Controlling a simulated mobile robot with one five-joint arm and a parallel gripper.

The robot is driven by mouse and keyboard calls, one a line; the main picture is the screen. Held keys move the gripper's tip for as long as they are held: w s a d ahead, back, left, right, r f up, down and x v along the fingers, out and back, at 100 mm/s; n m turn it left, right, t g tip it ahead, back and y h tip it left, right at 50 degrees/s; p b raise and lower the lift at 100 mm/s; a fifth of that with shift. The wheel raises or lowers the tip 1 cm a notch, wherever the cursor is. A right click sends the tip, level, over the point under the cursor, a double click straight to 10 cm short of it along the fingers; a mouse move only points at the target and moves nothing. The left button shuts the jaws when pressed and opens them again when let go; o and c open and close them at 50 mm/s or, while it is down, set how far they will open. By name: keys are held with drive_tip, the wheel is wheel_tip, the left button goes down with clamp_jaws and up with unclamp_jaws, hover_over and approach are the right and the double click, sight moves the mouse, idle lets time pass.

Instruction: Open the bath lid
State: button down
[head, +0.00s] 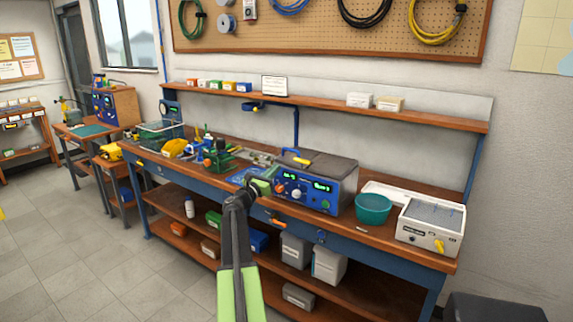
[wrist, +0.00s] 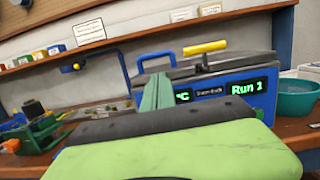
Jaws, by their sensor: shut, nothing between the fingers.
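The bath is a blue box (head: 312,195) with a lit display and knobs, standing on the workbench. Its dark grey lid (head: 330,167) lies flat on top and looks closed. A yellow bar handle (head: 298,158) sits on the lid; in the wrist view the yellow bar (wrist: 204,47) and lid edge (wrist: 240,65) show beyond my fingers. My gripper (head: 262,186) is in front of the bath's left end, below lid height and apart from the handle. In the wrist view my gripper's green fingers (wrist: 157,92) are together and empty, overlapping the bath's front in the picture; contact cannot be told.
A teal bowl (head: 373,208) and a white box-shaped device (head: 430,226) stand right of the bath. A green tool (head: 218,157) and a wire basket (head: 160,133) stand to the left. A shelf (head: 330,100) with small boxes runs behind. Floor in front of the bench is clear.

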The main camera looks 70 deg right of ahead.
sight(288, 161)
drive_tip(key=p+x, duration=0.2)
drive_tip(key=x, duration=0.7)
drive_tip(key=shift+s+d+r, duration=0.1)
drive_tip(key=shift+d, duration=0.25)
